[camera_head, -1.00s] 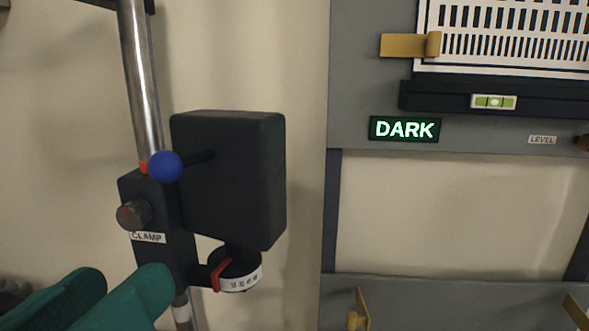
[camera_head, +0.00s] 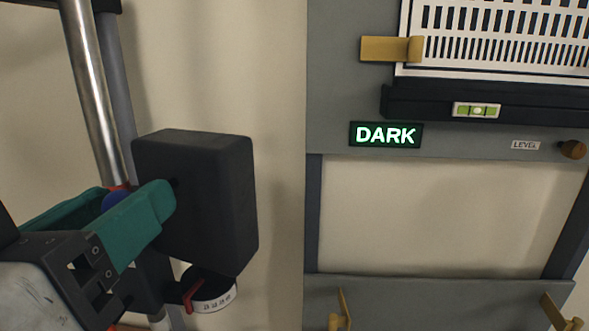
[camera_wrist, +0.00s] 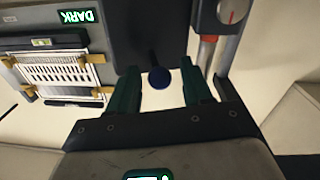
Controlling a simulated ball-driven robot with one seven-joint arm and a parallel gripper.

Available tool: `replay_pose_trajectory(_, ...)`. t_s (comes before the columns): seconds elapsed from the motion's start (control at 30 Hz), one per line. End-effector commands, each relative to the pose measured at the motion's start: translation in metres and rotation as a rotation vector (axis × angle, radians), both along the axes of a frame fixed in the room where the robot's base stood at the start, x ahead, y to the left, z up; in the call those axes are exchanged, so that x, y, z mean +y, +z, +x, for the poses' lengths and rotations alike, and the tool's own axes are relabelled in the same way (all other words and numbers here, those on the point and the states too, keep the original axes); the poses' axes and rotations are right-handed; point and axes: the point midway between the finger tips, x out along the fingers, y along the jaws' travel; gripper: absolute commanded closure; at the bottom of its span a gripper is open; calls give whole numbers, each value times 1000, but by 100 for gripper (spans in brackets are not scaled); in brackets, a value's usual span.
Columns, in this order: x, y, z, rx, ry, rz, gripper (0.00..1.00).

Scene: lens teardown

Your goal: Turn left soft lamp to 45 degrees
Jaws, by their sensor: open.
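The left soft lamp is a black box head (camera_head: 205,200) on a steel post. Its blue ball knob (camera_head: 115,200) is mostly hidden behind my green finger. In the wrist view the blue knob (camera_wrist: 160,77) sits between my two fingers, with gaps visible on both sides. My gripper (camera_head: 140,195) is open around the knob; the wrist view shows the open fingers (camera_wrist: 160,90) too. A white dial (camera_head: 214,297) with a red pointer is under the lamp head; its numbers are too small to read.
A steel post (camera_head: 92,85) stands behind my gripper. To the right are a grey frame with a lit DARK sign (camera_head: 385,134), a slotted white chart (camera_head: 500,45), a brass clip (camera_head: 390,49) and a bubble level (camera_head: 476,110). The wall between lamp and frame is bare.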

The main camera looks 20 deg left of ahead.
Motion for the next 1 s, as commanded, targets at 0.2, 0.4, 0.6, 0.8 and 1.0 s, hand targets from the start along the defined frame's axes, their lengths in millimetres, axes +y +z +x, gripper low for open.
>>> replay_pose_trajectory(0.2, 2, 0, 10, 0, 1, 1, 50)
replay_pose_trajectory(0.4, 2, 0, 10, 0, 1, 1, 50)
replay_pose_trajectory(0.6, 2, 0, 10, 0, 0, 1, 68)
replay_pose_trajectory(0.8, 2, 0, 10, 0, 0, 1, 87)
replay_pose_trajectory(1.0, 2, 0, 10, 0, 0, 1, 100)
